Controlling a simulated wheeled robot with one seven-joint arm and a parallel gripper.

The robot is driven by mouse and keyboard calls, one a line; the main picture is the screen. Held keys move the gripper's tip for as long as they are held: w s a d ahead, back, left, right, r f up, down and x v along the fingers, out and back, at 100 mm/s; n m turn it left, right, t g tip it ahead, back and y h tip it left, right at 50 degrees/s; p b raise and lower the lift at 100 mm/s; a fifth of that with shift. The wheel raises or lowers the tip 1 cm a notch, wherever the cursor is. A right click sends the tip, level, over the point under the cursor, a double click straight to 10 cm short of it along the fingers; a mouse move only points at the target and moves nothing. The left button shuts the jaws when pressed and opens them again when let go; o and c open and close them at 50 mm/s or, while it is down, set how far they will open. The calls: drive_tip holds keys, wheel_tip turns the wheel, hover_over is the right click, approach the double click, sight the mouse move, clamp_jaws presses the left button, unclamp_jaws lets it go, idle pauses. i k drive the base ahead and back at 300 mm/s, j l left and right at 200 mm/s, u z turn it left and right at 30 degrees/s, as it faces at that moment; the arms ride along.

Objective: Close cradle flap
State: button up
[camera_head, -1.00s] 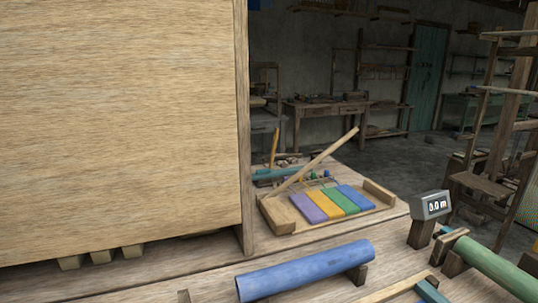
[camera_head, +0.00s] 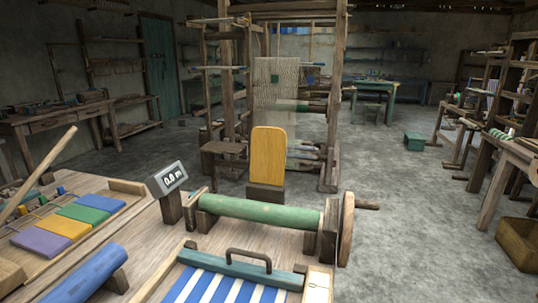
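A green roller (camera_head: 262,213) lies across wooden end supports (camera_head: 328,230) at the table's far edge, with a wooden wheel (camera_head: 346,229) at its right end. An upright yellow panel (camera_head: 268,155) with a rounded top stands on a wooden block (camera_head: 265,197) just behind the roller. It may be the cradle flap, but I cannot tell for certain; if so, it stands raised. My gripper is not in view.
In front lies blue-and-white striped cloth (camera_head: 222,287) under a teal bar (camera_head: 240,268) with a dark handle (camera_head: 249,258). A small display (camera_head: 171,179), coloured slats (camera_head: 66,228) and a blue roller (camera_head: 92,275) are left.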

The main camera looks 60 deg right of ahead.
sight(268, 143)
drive_tip(key=l+u, duration=0.2)
drive_tip(key=l, duration=0.45)
drive_tip(key=l+u, duration=0.15)
drive_tip(key=l, duration=0.5)
drive_tip(key=l+u, duration=0.2)
drive_tip(key=l, duration=0.45)
drive_tip(key=k+l+u, duration=0.15)
drive_tip(key=l, duration=0.45)
